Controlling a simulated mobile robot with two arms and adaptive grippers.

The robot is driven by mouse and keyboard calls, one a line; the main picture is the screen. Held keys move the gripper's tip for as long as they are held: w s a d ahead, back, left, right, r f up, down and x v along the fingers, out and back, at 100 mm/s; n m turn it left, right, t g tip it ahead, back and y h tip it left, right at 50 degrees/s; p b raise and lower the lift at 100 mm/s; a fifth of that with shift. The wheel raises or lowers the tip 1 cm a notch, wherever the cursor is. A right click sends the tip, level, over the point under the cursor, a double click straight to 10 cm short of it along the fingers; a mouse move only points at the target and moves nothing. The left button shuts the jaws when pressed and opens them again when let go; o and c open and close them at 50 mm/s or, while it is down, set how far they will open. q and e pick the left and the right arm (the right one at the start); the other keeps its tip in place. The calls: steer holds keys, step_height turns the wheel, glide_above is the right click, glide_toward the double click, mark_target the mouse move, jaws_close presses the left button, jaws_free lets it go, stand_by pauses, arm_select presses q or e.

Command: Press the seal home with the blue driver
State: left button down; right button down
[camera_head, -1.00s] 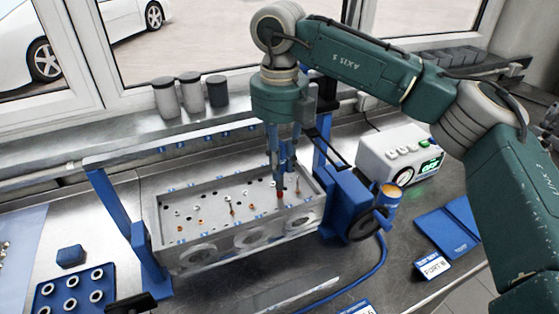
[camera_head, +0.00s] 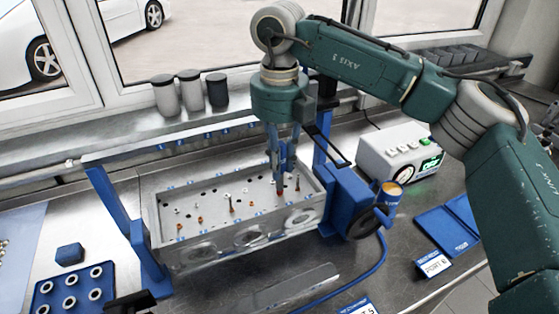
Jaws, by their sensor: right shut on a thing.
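My right gripper (camera_head: 284,172) comes down from above into the right part of the grey cylinder head (camera_head: 205,258). It is shut on a slim upright thing, which I take to be the blue driver; the fingers hide most of it. A small reddish-brown piece (camera_head: 281,191) shows just under the fingertips, at the head's top deck. I cannot tell a seal there or whether the driver touches one. Small orange and pale parts (camera_head: 231,209) stand in the deck's holes. My left gripper is not in view.
A blue stand (camera_head: 150,262) holds the head, with a blue unit and an orange-topped cup (camera_head: 389,196) at right. A white gauge box (camera_head: 400,152) stands behind. A blue ring tray (camera_head: 75,290) is at front left. A blue hose crosses the front right.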

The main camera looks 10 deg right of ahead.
mark_target(281, 143)
steer(key=shift+s+f+b, duration=0.1)
steer(key=shift+f+b, duration=0.2)
steer(key=shift+f, duration=0.15)
stand_by(0.8)
steer(key=shift+r, duration=0.2)
stand_by(0.5)
steer(key=shift+r+p, duration=1.85)
steer(key=shift+r, duration=1.05)
steer(key=shift+r+p, duration=0.95)
steer(key=shift+r, duration=0.65)
steer(key=shift+f, duration=0.1)
steer(key=shift+d, duration=0.1)
